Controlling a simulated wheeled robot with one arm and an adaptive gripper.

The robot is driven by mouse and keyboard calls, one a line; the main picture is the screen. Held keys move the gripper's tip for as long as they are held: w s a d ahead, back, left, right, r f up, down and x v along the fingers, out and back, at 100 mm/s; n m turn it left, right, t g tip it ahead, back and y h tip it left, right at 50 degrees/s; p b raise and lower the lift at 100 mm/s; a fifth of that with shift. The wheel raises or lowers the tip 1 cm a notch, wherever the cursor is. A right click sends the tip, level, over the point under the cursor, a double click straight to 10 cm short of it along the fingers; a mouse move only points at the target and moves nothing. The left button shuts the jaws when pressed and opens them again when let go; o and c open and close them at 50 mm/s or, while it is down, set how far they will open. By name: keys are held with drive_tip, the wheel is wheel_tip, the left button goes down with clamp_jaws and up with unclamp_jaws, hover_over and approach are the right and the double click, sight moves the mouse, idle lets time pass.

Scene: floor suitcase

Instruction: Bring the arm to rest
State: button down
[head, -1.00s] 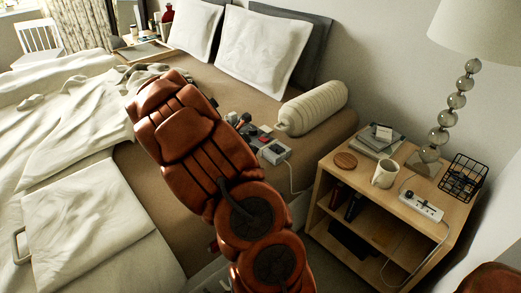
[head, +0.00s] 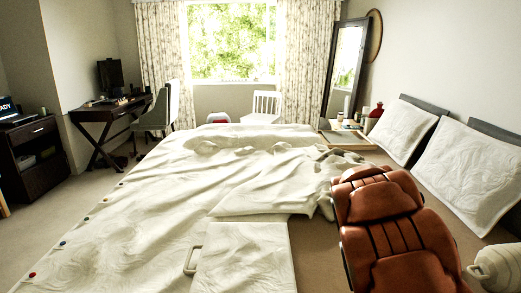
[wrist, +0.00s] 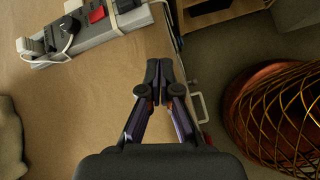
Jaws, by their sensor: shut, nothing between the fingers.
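My gripper (wrist: 158,85) shows in the wrist view with its two dark fingers together and nothing between them. It is above the edge of a brown surface, beside the floor.
A power strip (wrist: 85,35) with plugs lies at the upper left of the wrist view. A wire basket (wrist: 285,120) is at right.

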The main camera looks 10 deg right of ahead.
drive_tip(key=s+a+r+m+y, duration=0.1)
drive_tip(key=s+a+m+y, duration=0.25)
drive_tip(key=s+a, duration=0.55)
drive_tip(key=s+a+r+m+y, duration=0.2)
drive_tip(key=s+a+m, duration=0.3)
drive_tip(key=a, duration=0.8)
drive_tip(key=s+a+r+m+y, duration=0.1)
drive_tip(key=s+a+m+y, duration=0.25)
drive_tip(key=s+a, duration=0.6)
wheel_tip(320, 180, up, 19)
drive_tip(key=w+a+p, duration=0.2)
drive_tip(key=p, duration=1.5)
drive_tip(key=shift+w+a+p, duration=0.2)
drive_tip(key=shift+p, duration=0.1)
